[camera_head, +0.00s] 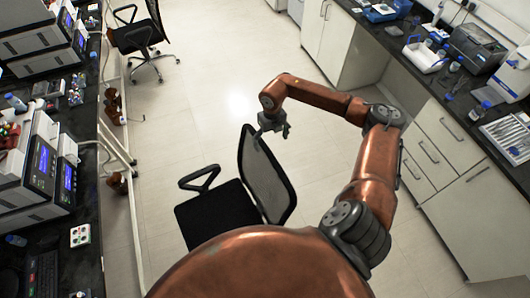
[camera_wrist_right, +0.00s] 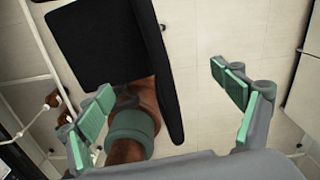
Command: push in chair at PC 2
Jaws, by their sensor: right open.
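A black office chair stands on the floor in front of me in the head view, its seat (camera_head: 212,212) toward the left bench and its mesh backrest (camera_head: 268,178) on the right. I see no label telling which place is PC 2. My right gripper (camera_head: 273,133) is open and empty at the top of the backrest; whether it touches is unclear. In the right wrist view the gripper's green-padded fingers (camera_wrist_right: 167,100) are spread wide, with the backrest edge (camera_wrist_right: 162,75) showing between them and the seat (camera_wrist_right: 95,42) beyond. My left gripper is not in view.
A left bench (camera_head: 95,225) carries instruments with screens and a keyboard (camera_head: 38,275). A second black chair (camera_head: 137,36) stands farther back on the left. A right bench with drawers (camera_head: 440,140) runs beside my right arm. The middle floor (camera_head: 215,95) is clear.

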